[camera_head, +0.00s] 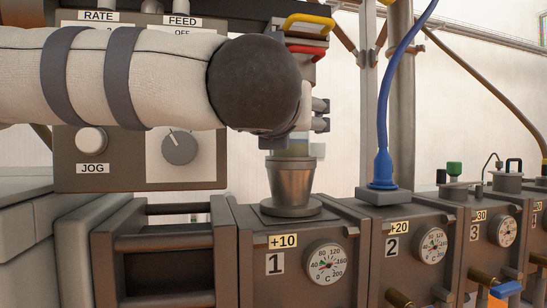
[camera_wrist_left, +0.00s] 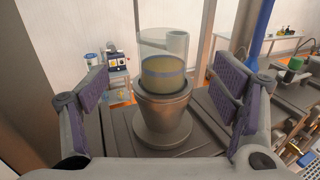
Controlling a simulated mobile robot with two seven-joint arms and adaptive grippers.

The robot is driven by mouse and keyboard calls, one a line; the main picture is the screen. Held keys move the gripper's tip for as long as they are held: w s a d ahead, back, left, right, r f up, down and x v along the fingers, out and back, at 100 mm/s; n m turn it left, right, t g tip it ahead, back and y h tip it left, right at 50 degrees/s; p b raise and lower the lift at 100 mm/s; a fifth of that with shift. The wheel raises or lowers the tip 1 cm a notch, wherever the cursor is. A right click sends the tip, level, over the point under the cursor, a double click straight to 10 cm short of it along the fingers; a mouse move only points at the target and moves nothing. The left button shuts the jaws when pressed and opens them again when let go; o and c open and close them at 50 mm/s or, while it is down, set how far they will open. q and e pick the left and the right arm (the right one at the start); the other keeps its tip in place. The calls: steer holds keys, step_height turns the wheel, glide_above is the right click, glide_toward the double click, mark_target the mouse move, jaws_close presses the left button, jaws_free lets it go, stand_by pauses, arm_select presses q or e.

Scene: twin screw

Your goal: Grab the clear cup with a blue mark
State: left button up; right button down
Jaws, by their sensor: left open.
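The clear cup (camera_wrist_left: 163,58) stands upright in a round metal holder (camera_wrist_left: 163,117) in the left wrist view. It has a blue band around it and yellowish contents in its lower part. In the head view the metal holder (camera_head: 291,183) sits on the unit marked 1. My left wrist and gripper (camera_head: 300,128) are just above it and hide most of the cup. My right gripper is not in view.
A control panel (camera_head: 180,165) with a JOG knob stands behind my left arm. A blue hose (camera_head: 382,130) rises from unit 2, right of the holder. Units with dials (camera_head: 325,263) run along to the right. An open-fronted bay (camera_head: 165,265) lies left of unit 1.

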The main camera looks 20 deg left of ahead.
mark_target(291, 138)
arm_select(q)
steer(key=w, duration=0.3)
steer(key=w+a, duration=0.1)
steer(key=w, duration=0.7)
steer(key=shift+a+r, duration=0.3)
steer(key=shift+a, duration=0.1)
steer(key=shift+s, duration=0.1)
steer(key=shift+c, duration=0.2)
steer(key=c, duration=1.4)
